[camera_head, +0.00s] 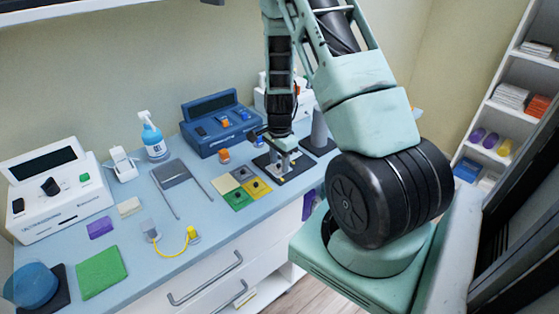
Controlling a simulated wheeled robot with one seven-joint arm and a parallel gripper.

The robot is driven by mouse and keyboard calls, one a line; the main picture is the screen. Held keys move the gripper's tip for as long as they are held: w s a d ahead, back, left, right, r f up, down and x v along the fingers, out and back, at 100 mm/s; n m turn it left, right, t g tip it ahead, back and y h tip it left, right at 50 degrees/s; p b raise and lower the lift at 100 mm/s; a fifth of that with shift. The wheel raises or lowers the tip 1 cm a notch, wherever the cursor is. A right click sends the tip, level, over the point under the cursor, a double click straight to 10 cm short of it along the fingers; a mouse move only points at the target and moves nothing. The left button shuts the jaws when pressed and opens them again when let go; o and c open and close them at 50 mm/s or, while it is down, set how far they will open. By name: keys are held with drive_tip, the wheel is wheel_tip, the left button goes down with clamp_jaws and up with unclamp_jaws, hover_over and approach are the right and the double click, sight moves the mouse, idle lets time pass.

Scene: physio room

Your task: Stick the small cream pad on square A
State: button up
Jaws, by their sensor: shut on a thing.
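A cream square pad (224,184) lies in a group of pads left of my gripper, beside an olive-grey pad (243,174), a green pad (238,199) and a yellow pad (257,188). I cannot tell whether this cream pad is the small one. The letter of square A is not readable, and the fingers partly cover the board.
A blue device (218,124) stands behind, left of my gripper. A grey post (319,130) stands close on the right. A metal frame (178,182), a spray bottle (153,138) and a yellow cable (186,243) are farther left. Bare bench (215,225) shows near the front edge.

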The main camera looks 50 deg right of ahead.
sight(279, 164)
idle(0.3)
drive_tip(key=o, duration=0.9)
drive_tip(key=shift+r, duration=0.2)
drive_tip(key=shift+r+p, duration=2.85)
drive_tip(key=shift+r, duration=0.55)
